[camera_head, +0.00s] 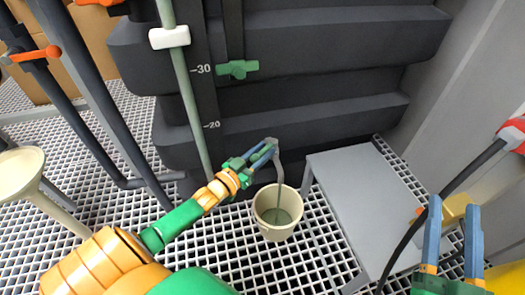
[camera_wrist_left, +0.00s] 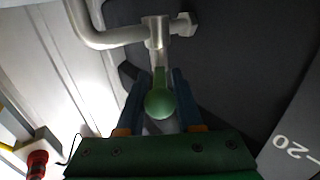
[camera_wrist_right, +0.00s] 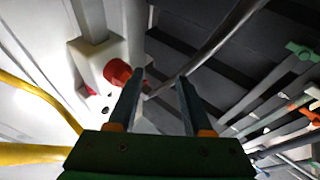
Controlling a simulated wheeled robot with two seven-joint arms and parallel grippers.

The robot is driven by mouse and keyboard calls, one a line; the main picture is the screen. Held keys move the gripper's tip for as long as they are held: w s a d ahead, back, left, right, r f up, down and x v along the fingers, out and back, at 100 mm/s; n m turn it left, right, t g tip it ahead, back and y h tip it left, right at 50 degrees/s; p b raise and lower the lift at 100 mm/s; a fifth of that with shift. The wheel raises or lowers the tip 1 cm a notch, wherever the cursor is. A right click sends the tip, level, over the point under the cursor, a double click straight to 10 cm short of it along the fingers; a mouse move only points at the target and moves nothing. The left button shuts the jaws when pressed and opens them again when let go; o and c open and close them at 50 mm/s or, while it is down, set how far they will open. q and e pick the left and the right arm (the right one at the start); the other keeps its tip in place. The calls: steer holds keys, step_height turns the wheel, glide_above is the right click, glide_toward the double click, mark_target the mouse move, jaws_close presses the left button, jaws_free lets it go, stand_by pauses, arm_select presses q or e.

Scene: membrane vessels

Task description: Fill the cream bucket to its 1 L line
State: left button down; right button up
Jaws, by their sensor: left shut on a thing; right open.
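The cream bucket (camera_head: 259,212) stands upright on the floor grating, with a grey-green liquid surface low inside it. A grey tap spout (camera_head: 280,172) bends down over it, and a thin pale streak runs from the spout into the bucket. My left gripper (camera_head: 268,150) is shut on the tap's green handle (camera_wrist_left: 160,103), just above and behind the bucket. The 1 L line cannot be made out. My right gripper (camera_head: 452,232) is open and empty, apart from the bucket at the lower right.
The dark ribbed tank (camera_head: 290,95) with a height scale stands behind. A grey step (camera_head: 345,205) is close to the bucket's right. A red fitting (camera_wrist_right: 117,73) and a black hose (camera_head: 445,195) lie near my right gripper.

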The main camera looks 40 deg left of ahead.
arm_select(q)
steer(key=shift+d+r+n+y+p, duration=0.15)
steer(key=shift+n+y+p, duration=0.35)
steer(key=shift+y+p, duration=0.25)
steer(key=shift+d+n+y+p, duration=0.25)
steer(key=shift+n+y+p, duration=0.2)
steer(key=shift+y, duration=0.2)
arm_select(e)
steer(key=s+d+f+g+h, duration=0.1)
steer(key=d+f+g, duration=0.1)
steer(key=f+g, duration=0.3)
steer(key=s+d+f+m+g+h, duration=0.1)
steer(key=f+g, duration=0.4)
steer(key=f, duration=0.7)
steer(key=shift+s+d+f+h, duration=0.2)
steer(key=shift+s+d+h, duration=0.15)
steer(key=shift+s+h, duration=0.35)
steer(key=shift+w, duration=0.1)
arm_select(q)
steer(key=c, duration=0.8)
jaws_free()
steer(key=shift+s, duration=0.1)
